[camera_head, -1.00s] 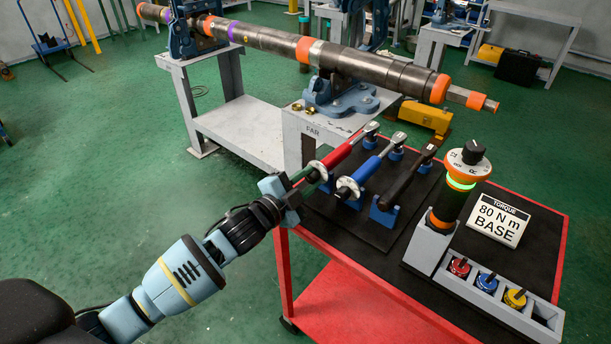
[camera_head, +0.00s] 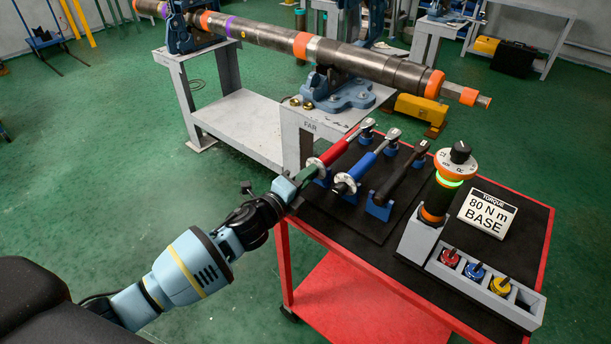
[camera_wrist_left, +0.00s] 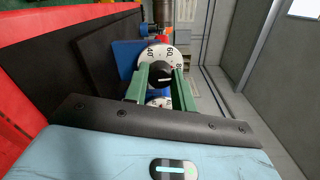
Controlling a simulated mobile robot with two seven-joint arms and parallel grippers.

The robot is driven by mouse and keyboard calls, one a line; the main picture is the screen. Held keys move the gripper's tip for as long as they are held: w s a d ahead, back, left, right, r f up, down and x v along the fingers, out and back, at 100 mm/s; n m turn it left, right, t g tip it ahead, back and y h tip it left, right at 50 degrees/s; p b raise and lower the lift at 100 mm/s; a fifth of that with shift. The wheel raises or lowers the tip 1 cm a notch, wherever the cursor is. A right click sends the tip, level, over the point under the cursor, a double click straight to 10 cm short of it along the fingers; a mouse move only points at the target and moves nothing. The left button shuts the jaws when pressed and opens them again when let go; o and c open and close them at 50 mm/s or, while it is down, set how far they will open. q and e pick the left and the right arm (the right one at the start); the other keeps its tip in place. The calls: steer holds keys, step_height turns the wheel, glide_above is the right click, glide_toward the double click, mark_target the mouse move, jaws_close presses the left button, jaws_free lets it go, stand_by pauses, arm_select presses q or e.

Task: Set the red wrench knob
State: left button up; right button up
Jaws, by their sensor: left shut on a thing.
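The red wrench (camera_head: 344,148) lies in its blue holder on the black mat of the cart, its metal head pointing away. Its white dial (camera_head: 316,165) with a dark knob is at the near end. My left gripper (camera_head: 304,177) is at that end. In the left wrist view the green fingers (camera_wrist_left: 158,88) are shut on the black knob (camera_wrist_left: 160,74), in front of the white numbered dial (camera_wrist_left: 177,60). Marks 40, 60 and 80 show on it. The sign (camera_head: 487,214) reads "TORQUE 80 N m BASE". My right gripper is not in view.
Blue (camera_head: 367,163) and black (camera_head: 398,178) wrenches lie close to the right of the red one. A lit orange-topped tester (camera_head: 444,190) and a grey tray (camera_head: 510,310) with coloured knobs stand on the cart's right. A long pipe (camera_head: 370,70) lies behind.

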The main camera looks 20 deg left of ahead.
arm_select(q)
steer(key=shift+m, duration=0.6)
steer(key=o, duration=1)
steer(key=v, duration=0.7)
steer(key=shift+s, duration=0.4)
steer(key=shift+a, duration=0.1)
